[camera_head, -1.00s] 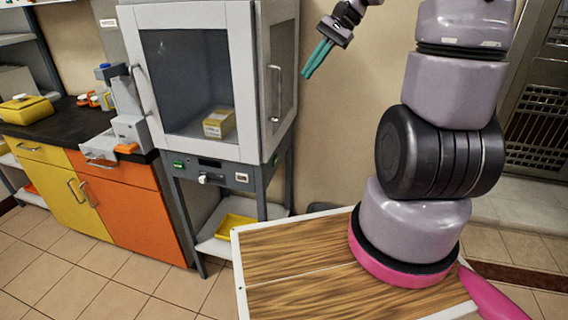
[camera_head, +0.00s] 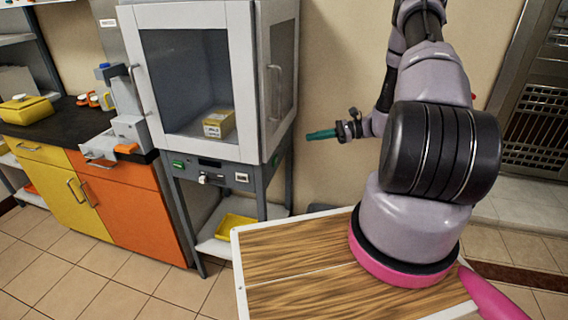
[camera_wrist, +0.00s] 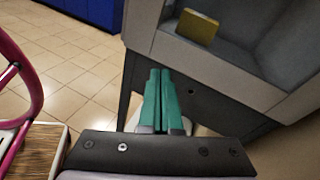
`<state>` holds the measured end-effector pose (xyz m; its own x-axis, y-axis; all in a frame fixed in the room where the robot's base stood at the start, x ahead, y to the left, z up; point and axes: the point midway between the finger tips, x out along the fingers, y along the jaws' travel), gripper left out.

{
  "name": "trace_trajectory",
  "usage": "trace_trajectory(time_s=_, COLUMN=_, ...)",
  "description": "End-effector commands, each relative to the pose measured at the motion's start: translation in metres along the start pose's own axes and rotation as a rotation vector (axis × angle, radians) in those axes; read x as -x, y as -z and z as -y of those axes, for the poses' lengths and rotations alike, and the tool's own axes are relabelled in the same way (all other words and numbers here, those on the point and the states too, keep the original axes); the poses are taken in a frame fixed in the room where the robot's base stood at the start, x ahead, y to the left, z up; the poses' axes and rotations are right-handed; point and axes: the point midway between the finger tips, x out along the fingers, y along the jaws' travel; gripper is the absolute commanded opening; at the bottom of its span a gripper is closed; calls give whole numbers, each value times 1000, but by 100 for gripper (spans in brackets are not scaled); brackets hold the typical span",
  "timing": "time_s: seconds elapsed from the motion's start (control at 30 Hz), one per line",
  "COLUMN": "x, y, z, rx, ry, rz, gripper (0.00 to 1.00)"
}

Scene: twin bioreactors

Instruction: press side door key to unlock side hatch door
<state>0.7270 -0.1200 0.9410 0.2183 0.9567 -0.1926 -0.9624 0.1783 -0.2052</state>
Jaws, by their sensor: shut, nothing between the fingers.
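The grey-white cabinet (camera_head: 195,15) has a windowed front door and a side hatch door (camera_head: 284,85) with a vertical handle, both apparently closed. Its lower front panel carries a green key (camera_head: 178,164), a white knob (camera_head: 203,179) and a white key (camera_head: 241,177); I cannot tell which is the side door key. My gripper (camera_head: 308,135), with teal fingers, is shut and empty. It points left, to the right of the cabinet's side in the picture, at about the lower edge of the hatch. In the wrist view, the fingers (camera_wrist: 160,74) appear in front of the cabinet's grey lower part (camera_wrist: 205,100).
A yellow box (camera_head: 218,123) sits inside the cabinet. A yellow tray (camera_head: 235,226) is on the shelf below. Orange and yellow drawers (camera_head: 130,210) stand at left. My wood-topped base is in front. Tiled floor (camera_head: 120,265) is clear between drawers and base.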

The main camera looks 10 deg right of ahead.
Motion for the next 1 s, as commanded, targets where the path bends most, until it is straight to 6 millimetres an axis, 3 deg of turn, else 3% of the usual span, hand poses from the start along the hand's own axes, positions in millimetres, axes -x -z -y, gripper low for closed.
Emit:
trace_trajectory(time_s=0.03, x=1, y=21, z=-4, rx=-40, ry=40, rz=25, gripper=0)
trace_trajectory(time_s=0.2, x=2, y=75, z=-15, rx=-140, ry=170, rz=96, gripper=0)
trace_trajectory(time_s=0.4, x=3, y=117, z=-28, rx=-214, ry=278, rz=145, gripper=0)
trace_trajectory(time_s=0.6, x=4, y=131, z=-32, rx=-237, ry=318, rz=161, gripper=0)
trace_trajectory(time_s=1.0, x=0, y=130, z=-31, rx=-237, ry=317, rz=161, gripper=0)
